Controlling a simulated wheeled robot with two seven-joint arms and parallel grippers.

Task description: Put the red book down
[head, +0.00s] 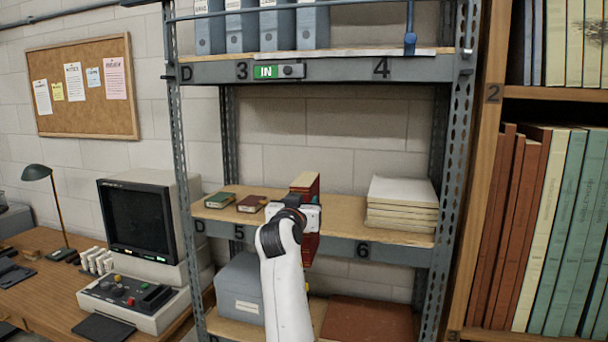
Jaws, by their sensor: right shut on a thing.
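My right gripper (308,214) is shut on the red book (305,182), in the middle of the head view. The book is upright, with its red cover and pale page edges showing above the gripper and more red below it. It is at the front edge of the middle shelf (343,221), between positions 5 and 6. My gripper and white arm hide part of the book, and I cannot tell whether it touches the shelf. My left gripper is not in view.
A small green book (220,200) and a small dark red book (251,204) lie flat left of the gripper. A pale paper stack (401,203) lies to the right. Grey metal uprights (455,150) bound the shelf. A desk with a monitor (138,218) stands at left.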

